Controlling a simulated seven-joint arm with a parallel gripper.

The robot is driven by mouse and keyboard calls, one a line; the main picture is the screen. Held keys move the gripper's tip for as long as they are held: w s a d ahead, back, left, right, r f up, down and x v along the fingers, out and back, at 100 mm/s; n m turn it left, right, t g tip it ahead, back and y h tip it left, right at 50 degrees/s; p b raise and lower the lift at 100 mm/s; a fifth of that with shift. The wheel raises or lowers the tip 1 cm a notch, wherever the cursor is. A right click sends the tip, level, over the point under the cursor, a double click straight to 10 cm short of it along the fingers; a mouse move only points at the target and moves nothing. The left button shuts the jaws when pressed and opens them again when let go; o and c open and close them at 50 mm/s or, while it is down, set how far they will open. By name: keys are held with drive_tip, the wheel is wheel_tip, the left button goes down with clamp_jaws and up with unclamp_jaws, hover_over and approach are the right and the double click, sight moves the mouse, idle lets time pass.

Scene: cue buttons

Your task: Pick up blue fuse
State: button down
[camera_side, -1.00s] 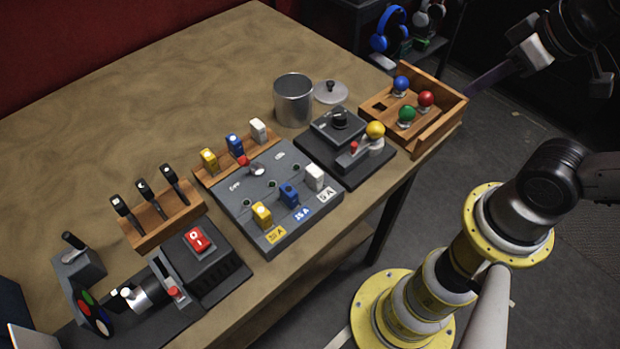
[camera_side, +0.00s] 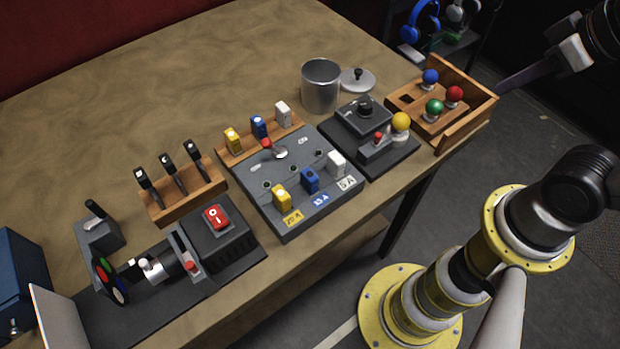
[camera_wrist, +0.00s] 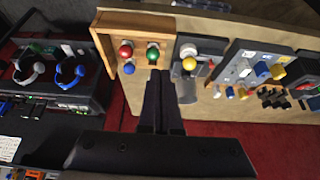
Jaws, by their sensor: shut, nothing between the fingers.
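Two blue fuses show in the side view. One blue fuse (camera_side: 258,127) stands in the wooden rack between a yellow and a white fuse. Another blue fuse (camera_side: 310,180) sits on the grey fuse panel (camera_side: 290,222), above a blue 15 A label. In the wrist view, the panel's blue fuse (camera_wrist: 262,69) and the rack's blue fuse (camera_wrist: 229,92) are right of my gripper. My gripper (camera_wrist: 160,72) is shut and empty, its fingers together. In the side view it is at the upper right, apart from both fuses, its tip near the wooden bulb box.
The wooden box (camera_side: 468,128) holds blue, red and green bulbs. A black device (camera_side: 372,150) with a yellow ball, a metal pot (camera_side: 321,86) and its lid (camera_side: 358,80) stand beside the panel. A red switch (camera_side: 216,217) is left. The table's back is clear.

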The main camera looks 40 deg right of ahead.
idle(0.3)
drive_tip(key=shift+c, duration=2.2)
unclamp_jaws()
